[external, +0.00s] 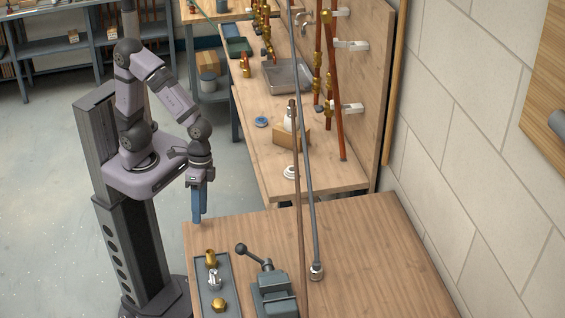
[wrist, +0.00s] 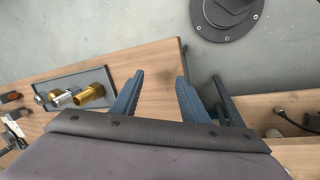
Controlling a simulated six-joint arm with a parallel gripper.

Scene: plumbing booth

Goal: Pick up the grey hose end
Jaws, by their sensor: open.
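A long grey hose (external: 306,150) runs down across the external view, and its lower end carries a silver fitting, the grey hose end (external: 316,271), over the front wooden bench. I cannot tell whether this end touches the bench top. My gripper (external: 198,217) points down at the bench's far left corner, well to the left of the hose end. In the wrist view my gripper (wrist: 156,88) shows two blue fingers apart with nothing between them. I cannot make out the grey hose end in the wrist view.
A tray (external: 229,279) with brass and silver fittings lies on the front bench (external: 385,255). A vise (external: 272,290) with a dark lever stands beside it. A thin brown pipe (external: 299,190) runs left of the hose. Bench space right of the hose is clear.

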